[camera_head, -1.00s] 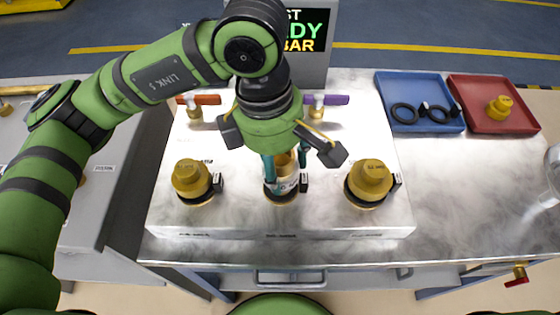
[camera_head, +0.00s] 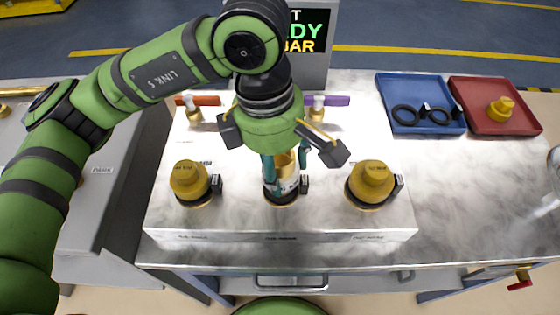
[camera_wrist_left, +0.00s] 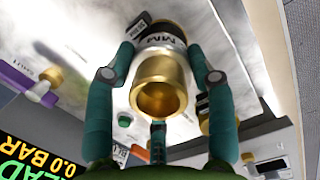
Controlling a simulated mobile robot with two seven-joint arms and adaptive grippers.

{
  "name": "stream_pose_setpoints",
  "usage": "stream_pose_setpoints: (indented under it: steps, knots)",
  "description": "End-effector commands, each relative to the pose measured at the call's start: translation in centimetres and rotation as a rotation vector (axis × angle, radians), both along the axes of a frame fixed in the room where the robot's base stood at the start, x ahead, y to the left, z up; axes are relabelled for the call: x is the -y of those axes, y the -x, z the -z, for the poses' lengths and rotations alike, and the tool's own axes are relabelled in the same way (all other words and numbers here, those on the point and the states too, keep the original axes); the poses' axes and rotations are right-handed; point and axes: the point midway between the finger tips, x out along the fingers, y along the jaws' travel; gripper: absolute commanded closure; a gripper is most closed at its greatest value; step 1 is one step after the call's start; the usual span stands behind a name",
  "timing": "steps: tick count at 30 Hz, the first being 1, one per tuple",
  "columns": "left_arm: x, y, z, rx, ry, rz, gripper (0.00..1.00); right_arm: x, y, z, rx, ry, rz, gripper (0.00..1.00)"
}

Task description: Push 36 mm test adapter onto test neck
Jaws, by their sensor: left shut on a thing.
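The test adapter (camera_head: 284,186) is a gold cylinder with a pale printed band. It stands upright at the middle position of the metal block, between two gold caps. My left gripper (camera_head: 284,162) comes from above with its teal fingers shut on the adapter's sides. In the left wrist view, the adapter (camera_wrist_left: 160,85) shows its open gold end between the two fingers. The test neck is hidden under the adapter; only a dark ring (camera_head: 281,199) shows at its base. I cannot tell how far the adapter sits on the neck. My right gripper is not in view.
Gold caps sit left (camera_head: 189,181) and right (camera_head: 371,180) of the adapter. Behind are a red-handled valve (camera_head: 197,103), a purple-handled valve (camera_head: 318,104) and a display (camera_head: 309,32). A blue tray (camera_head: 395,84) with black rings and a red tray (camera_head: 478,122) with a gold part lie right.

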Motion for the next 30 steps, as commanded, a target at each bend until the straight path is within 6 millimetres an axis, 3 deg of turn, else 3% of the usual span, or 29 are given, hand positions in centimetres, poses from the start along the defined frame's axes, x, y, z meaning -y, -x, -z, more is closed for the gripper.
stream_pose_setpoints:
  steps: [30]
  knots:
    - [0.02,0.0,-0.07,0.001,0.001,0.0,0.82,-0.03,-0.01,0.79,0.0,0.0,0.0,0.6]
